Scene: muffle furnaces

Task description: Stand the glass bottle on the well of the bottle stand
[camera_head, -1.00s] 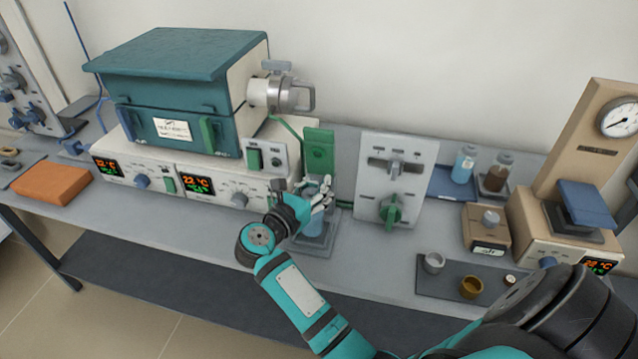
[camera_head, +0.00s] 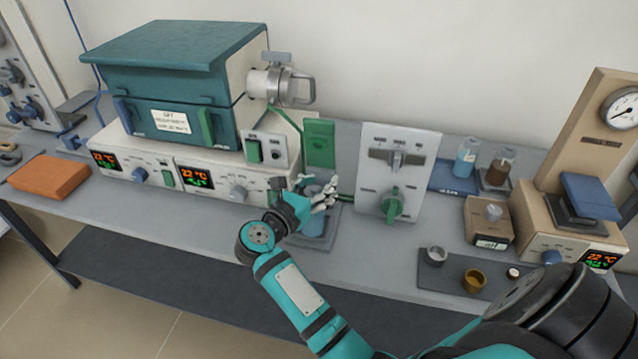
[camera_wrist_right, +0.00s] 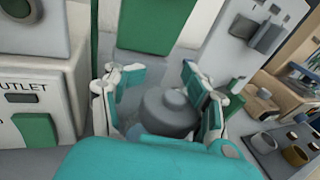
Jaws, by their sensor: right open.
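The glass bottle (camera_head: 315,227) with bluish content stands upright on the grey plate of what looks like the bottle stand (camera_head: 326,243), in front of a green upright panel (camera_head: 320,143). My right gripper (camera_head: 322,196) is at the bottle's upper part and partly hides it. In the right wrist view, my right gripper (camera_wrist_right: 158,100) is open, with fingers on both sides of the bottle's grey cap (camera_wrist_right: 172,110). Whether a finger touches the bottle cannot be told. The well under the bottle is hidden. My left gripper does not show.
A teal furnace (camera_head: 185,85) stands at the left. A white panel with a green knob (camera_head: 392,203) stands close right of the bottle. Two other bottles (camera_head: 466,157) (camera_head: 499,167) stand behind. A dark tray with small cups (camera_head: 440,279) lies front right.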

